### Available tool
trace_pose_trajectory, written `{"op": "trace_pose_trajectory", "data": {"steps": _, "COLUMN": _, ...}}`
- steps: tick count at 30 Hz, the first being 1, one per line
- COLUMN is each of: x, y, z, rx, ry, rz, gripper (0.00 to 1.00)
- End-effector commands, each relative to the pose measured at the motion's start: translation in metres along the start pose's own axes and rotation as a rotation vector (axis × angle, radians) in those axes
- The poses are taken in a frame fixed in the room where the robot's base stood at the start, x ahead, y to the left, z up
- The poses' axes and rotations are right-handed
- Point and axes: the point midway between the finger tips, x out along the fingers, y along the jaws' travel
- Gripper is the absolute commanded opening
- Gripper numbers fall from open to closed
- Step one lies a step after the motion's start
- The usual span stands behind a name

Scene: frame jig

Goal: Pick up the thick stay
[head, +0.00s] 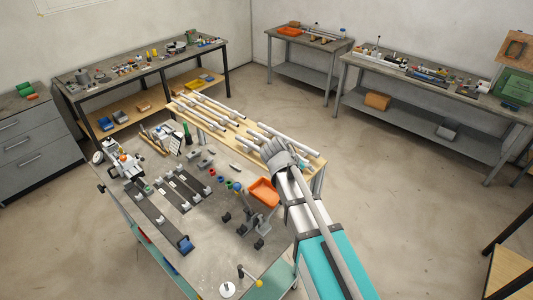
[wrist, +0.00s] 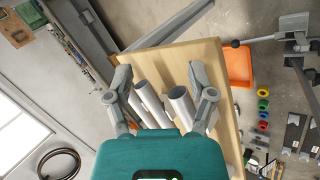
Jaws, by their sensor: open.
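Several pale tubes lie on a wooden board at the back of the bench in the head view. In the wrist view a wider tube (wrist: 181,101) stands out beside slimmer tubes (wrist: 151,99); I take the wider one for the thick stay, but I cannot be sure. My gripper (head: 277,150) is over the right end of the board. In the wrist view my gripper (wrist: 160,76) is open, with its fingers either side of the tubes' near ends and nothing visibly held. The gripper body hides the tubes' lower parts there.
The wooden board (head: 311,163) carries the tubes. An orange tray (head: 263,191) sits just in front of it, close to my arm. Clamps, coloured rings and dark rails crowd the grey bench (head: 205,245). Other workbenches stand along the walls, with open floor between.

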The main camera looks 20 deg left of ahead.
Motion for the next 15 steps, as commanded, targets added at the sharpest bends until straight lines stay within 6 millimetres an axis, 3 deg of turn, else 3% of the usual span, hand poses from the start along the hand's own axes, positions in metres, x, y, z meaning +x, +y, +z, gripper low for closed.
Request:
{"op": "trace_pose_trajectory", "data": {"steps": 8, "x": -0.049, "y": -0.037, "z": -0.050, "rx": -0.126, "ry": 0.086, "rz": 0.118, "gripper": 0.71}}
{"op": "trace_pose_trajectory", "data": {"steps": 15, "x": -0.106, "y": -0.082, "z": -0.093, "rx": -0.244, "ry": 0.184, "rz": 0.242, "gripper": 0.71}}
